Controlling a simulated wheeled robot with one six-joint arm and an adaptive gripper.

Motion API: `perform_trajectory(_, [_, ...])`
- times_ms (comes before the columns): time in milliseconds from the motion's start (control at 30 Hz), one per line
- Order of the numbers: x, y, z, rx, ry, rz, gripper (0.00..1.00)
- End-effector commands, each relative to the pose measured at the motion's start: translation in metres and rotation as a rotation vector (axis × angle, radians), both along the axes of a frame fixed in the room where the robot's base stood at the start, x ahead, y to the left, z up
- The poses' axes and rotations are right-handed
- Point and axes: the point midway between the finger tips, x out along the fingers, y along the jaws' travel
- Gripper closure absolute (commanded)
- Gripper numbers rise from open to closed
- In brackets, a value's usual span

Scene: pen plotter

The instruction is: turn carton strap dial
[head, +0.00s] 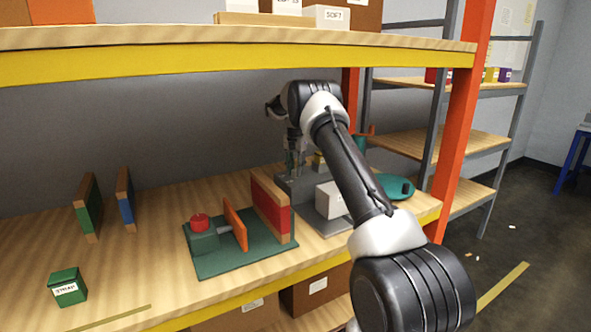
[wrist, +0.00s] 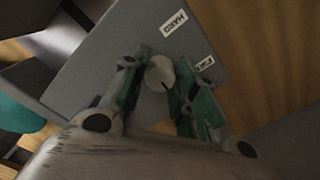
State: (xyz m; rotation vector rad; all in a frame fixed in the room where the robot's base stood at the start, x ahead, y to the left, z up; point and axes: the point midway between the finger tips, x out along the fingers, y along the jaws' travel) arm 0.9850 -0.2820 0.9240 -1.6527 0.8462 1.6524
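The strap dial (wrist: 160,74) is a small round pale knob with a dark mark at its lower edge. It sits on a grey panel (wrist: 110,45) in the wrist view. One label beside it reads HARD (wrist: 172,24); a second label (wrist: 205,63) is partly hidden by a finger. My gripper (wrist: 163,68) is open, one green-padded finger on each side of the dial; I cannot tell if either touches it. In the head view my gripper (head: 294,160) points down over the grey strapping machine (head: 298,188), and the dial is hidden.
A green fixture (head: 245,255) with a red knob (head: 199,222) is to the left. The upper shelf (head: 150,60) and an orange post (head: 465,120) bound the space.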

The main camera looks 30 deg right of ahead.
Motion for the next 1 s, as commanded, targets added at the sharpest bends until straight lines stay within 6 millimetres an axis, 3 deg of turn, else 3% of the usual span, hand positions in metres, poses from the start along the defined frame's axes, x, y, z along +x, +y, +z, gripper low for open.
perform_trajectory(100, [0.0000, 0.0000, 0.0002, 0.000, 0.000, 0.000, 0.95])
perform_trajectory(467, [-0.0001, 0.0001, 0.0004, 0.000, 0.000, 0.054, 0.95])
perform_trajectory(1000, [-0.0003, -0.0002, 0.0005, 0.000, 0.000, 0.487, 0.95])
